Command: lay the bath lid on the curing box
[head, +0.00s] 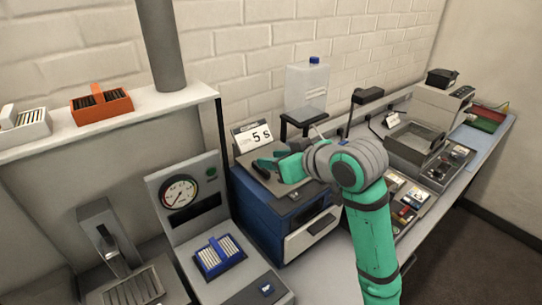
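A blue box (252,214) with a pale front panel and a dark slot stands in the middle of the bench; I take it for the curing box. A flat grey plate (291,207) covers its top. I cannot tell whether this plate is the bath lid or the box's own top. My gripper (263,164) is over the back part of this top, in front of a white card reading "5 s". My green arm reaches in from the lower right. The fingers are small and dark, and what is between them cannot be made out.
The "5 s" card (252,136) stands behind the box. A translucent bottle (306,88) with a blue cap stands behind my gripper. A gauge unit (180,194) with a blue rack (219,257) is at left. A grey open tray (414,141) is at right.

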